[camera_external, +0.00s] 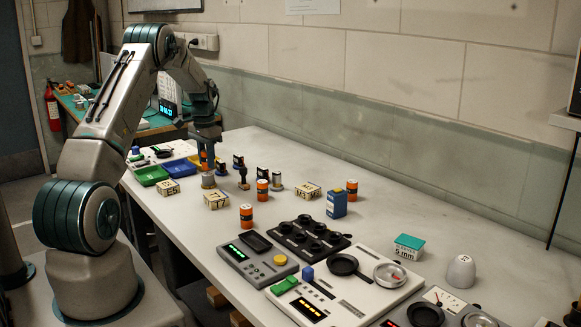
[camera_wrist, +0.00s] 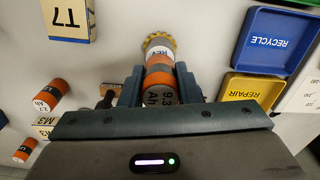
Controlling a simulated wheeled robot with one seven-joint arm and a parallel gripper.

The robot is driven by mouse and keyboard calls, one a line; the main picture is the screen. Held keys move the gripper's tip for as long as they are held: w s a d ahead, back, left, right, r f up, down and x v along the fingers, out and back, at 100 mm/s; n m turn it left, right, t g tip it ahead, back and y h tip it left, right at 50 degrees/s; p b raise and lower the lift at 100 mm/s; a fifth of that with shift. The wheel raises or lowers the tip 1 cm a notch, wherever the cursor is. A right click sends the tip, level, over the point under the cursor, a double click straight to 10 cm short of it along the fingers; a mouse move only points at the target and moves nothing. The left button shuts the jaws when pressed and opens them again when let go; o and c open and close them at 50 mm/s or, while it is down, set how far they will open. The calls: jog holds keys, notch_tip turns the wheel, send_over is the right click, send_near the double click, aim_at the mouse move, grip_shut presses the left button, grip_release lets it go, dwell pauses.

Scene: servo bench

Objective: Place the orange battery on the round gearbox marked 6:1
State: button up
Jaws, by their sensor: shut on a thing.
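My gripper (camera_external: 205,150) is shut on an orange battery with a dark end (camera_external: 204,160). In the wrist view the battery (camera_wrist: 159,82) sits between the two fingers, with "Ah" lettering on its near end. In the wrist view a round part with a toothed yellow rim (camera_wrist: 158,41) shows right beyond the battery. Its lettering is partly hidden, and I cannot read 6:1. I cannot tell whether battery and gearbox touch.
Blue (camera_wrist: 276,40) and yellow (camera_wrist: 246,87) bins lie to the right in the wrist view; a green bin (camera_external: 151,176) shows externally. The T7 block (camera_external: 216,201), several other batteries (camera_external: 263,190) and small motors (camera_external: 277,181) stand nearby.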

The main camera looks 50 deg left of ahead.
jog(key=shift+f, duration=0.75)
jog(key=shift+f, duration=0.25)
jog(key=o, duration=1)
jog(key=shift+o, duration=0.2)
jog(key=shift+r, duration=0.15)
notch_tip(320, 180, up, 11)
jog(key=shift+r+b, duration=0.1)
jog(key=shift+b, duration=0.8)
jog(key=shift+r, duration=0.5)
jog(key=shift+d, duration=0.1)
